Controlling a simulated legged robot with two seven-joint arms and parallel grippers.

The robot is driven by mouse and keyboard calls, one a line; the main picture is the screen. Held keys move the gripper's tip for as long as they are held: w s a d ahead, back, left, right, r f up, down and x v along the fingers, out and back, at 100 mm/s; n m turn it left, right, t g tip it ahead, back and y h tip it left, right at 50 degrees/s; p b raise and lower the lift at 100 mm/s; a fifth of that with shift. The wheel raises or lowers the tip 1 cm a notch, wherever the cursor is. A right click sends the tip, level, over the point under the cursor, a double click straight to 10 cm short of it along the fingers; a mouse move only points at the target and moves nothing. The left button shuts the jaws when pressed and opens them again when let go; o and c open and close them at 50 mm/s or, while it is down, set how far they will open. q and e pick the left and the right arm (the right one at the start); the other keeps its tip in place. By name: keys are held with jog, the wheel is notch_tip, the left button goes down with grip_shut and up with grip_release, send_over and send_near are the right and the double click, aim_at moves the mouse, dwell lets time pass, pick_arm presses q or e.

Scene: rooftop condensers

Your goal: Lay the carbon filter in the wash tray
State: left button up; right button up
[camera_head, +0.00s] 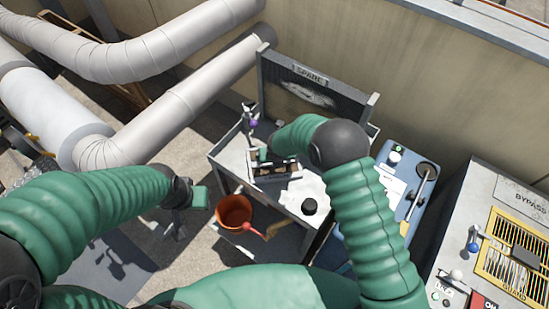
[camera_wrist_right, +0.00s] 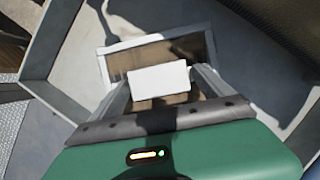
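The carbon filter appears to be the brown panel in a pale frame (camera_wrist_right: 117,62), with a white block (camera_wrist_right: 158,80) on it. My right gripper (camera_wrist_right: 160,82) has a finger on each side of this block and seems closed on it. In the head view the filter (camera_head: 262,171) shows partly under my right arm. It is over or in the grey walled tray (camera_head: 228,147) on the cart; I cannot tell whether it touches the floor of it. My left gripper (camera_head: 198,198) hangs left of the cart, and its fingers are not clear.
A dark mesh panel marked SPARE (camera_head: 312,92) stands behind the tray. A white cloth (camera_head: 298,190) with a black knob-like item (camera_head: 309,206) lies at the cart's right. An orange bucket (camera_head: 234,211) is below. A blue cart (camera_head: 397,178) and the BYPASS unit (camera_head: 505,195) stand right.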

jog(key=shift+o, duration=0.7)
jog(key=shift+d, duration=0.15)
jog(key=a+p+v, duration=0.1)
jog(key=p+v, duration=0.1)
jog(key=v, duration=1)
jog(key=s+d+r+n+g, duration=0.1)
jog(key=s+d+r+n, duration=0.3)
jog(key=s+d+n, duration=0.5)
jog(key=s+d+r+n, duration=0.5)
jog(key=s+d+n, duration=0.5)
jog(key=n, duration=1.5)
jog(key=shift+s+d+g+h, duration=0.3)
jog(key=shift+s+g, duration=0.1)
jog(key=shift+s, duration=0.3)
jog(key=shift+a, duration=0.1)
